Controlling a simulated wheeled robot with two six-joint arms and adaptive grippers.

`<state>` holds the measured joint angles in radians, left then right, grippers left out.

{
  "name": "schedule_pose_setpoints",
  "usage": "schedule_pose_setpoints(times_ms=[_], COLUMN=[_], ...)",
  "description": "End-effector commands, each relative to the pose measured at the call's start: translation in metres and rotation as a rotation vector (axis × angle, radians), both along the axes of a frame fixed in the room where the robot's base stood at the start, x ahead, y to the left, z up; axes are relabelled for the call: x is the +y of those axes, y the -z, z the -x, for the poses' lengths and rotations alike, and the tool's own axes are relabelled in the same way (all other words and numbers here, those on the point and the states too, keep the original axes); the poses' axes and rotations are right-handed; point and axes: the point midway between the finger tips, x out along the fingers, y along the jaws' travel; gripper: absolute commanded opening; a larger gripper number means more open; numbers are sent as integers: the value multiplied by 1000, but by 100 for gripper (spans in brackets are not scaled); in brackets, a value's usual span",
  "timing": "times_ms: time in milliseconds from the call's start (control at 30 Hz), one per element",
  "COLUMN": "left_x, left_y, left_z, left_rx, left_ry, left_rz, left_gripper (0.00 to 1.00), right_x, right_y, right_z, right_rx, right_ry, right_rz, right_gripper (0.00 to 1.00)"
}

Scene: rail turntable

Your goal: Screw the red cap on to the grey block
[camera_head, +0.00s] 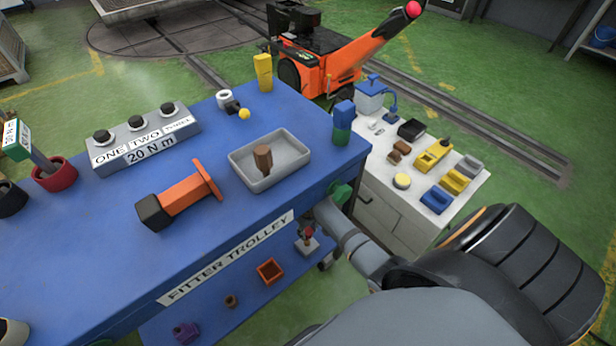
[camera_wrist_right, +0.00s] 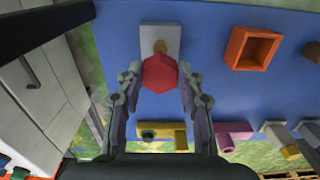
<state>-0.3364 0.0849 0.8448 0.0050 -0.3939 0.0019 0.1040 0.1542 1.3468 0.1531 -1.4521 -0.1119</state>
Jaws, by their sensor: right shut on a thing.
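The red cap (camera_wrist_right: 159,74) is a six-sided piece between the fingertips of my right gripper (camera_wrist_right: 158,82) in the right wrist view. The right gripper is shut on it. The grey block (camera_wrist_right: 147,36) lies just beyond the cap, with a brass-coloured stud partly hidden by the cap. I cannot tell whether cap and stud touch. In the head view the grey block (camera_head: 308,247) sits on the trolley's lower shelf, with the red cap (camera_head: 308,233) above it. My right gripper (camera_head: 308,226) is partly hidden there by the trolley top. My left gripper is not in view.
The blue trolley top (camera_head: 110,215) overhangs the lower shelf (camera_head: 215,310). An orange open box (camera_head: 269,271) stands left of the block on that shelf, with a brown piece (camera_head: 231,301) and a purple piece (camera_head: 186,332) farther left. A white cabinet (camera_head: 390,200) stands to the right.

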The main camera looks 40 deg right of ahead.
Motion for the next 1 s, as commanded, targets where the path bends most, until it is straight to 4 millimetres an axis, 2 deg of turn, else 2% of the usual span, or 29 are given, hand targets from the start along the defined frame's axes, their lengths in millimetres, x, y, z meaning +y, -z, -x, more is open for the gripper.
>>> schedule_pose_setpoints(times_ms=[33, 200, 400, 1000], left_x=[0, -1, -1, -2], left_y=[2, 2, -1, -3], left_z=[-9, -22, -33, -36], left_rx=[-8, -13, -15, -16], left_ry=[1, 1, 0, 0], left_rz=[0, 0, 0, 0], left_gripper=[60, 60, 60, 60], right_x=[0, 0, 0, 0], right_y=[10, 28, 39, 40], right_z=[0, 0, 0, 0], right_rx=[1, 1, 0, 0], right_ry=[0, 0, 0, 0], right_rz=[-1, -1, -1, 0], right_gripper=[10, 10, 10, 10])
